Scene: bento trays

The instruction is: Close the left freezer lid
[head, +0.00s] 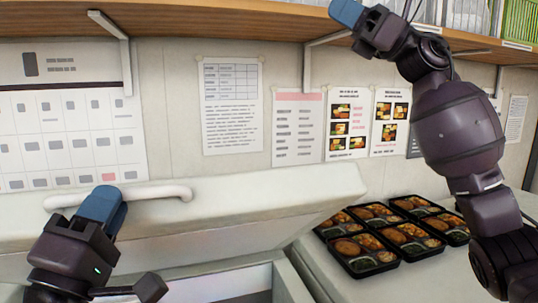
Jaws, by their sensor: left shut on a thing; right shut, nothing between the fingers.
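The left freezer lid (240,205) is a thick white slab across the middle of the head view, raised and tilted, with the freezer opening (225,285) showing beneath it. A white bar handle (158,194) runs along the lid's upper left edge. My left gripper (101,204), with blue fingertips, is at the handle and shut on it; the fingers hide part of the bar. My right gripper (346,12) is high up by the shelf, far from the lid, shut and empty, partly cut off by the top edge.
Several black bento trays (362,258) with food sit on the white surface (440,275) to the right of the lid. A wooden shelf (225,15) on white brackets spans the top, near my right arm. Posters (233,105) cover the wall behind.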

